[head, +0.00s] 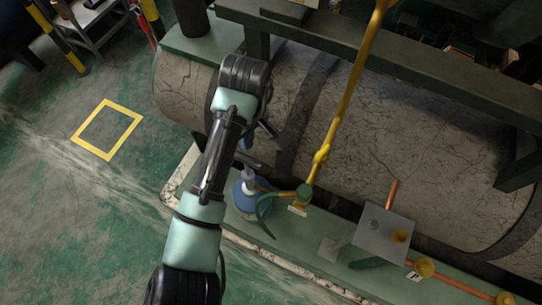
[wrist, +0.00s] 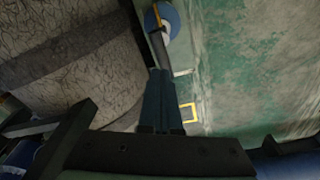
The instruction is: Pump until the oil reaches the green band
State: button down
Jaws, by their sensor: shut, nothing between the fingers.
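A blue round pump (head: 243,197) with a pale top stands on the green ledge in the head view, and a green hose runs from it to the yellow pipe. A dark bar (head: 250,160), perhaps its handle, shows just above it. In the wrist view the blue pump body (wrist: 170,18) is at the top, with a dark bar (wrist: 160,45) reaching down toward my fingertips. My gripper (wrist: 160,72) is shut and empty, its tips near that bar; I cannot tell if they touch. In the head view my arm partly hides the pump area. No oil level or green band is distinguishable.
A large cracked grey tank (head: 310,120) lies behind the ledge. A yellow pipe (head: 345,105) rises beside the pump. A grey box (head: 383,235) with brass fittings and copper pipes is at lower right. Open green floor (head: 60,190) with a yellow square (head: 107,129) lies left.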

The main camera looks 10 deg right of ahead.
aim_at(245, 158)
jog(key=shift+a, duration=0.35)
jog(key=f+b, duration=0.4)
jog(key=b, duration=0.1)
jog(key=f+b, duration=0.3)
jog(key=shift+w+a, duration=0.15)
jog(key=shift+w, duration=0.2)
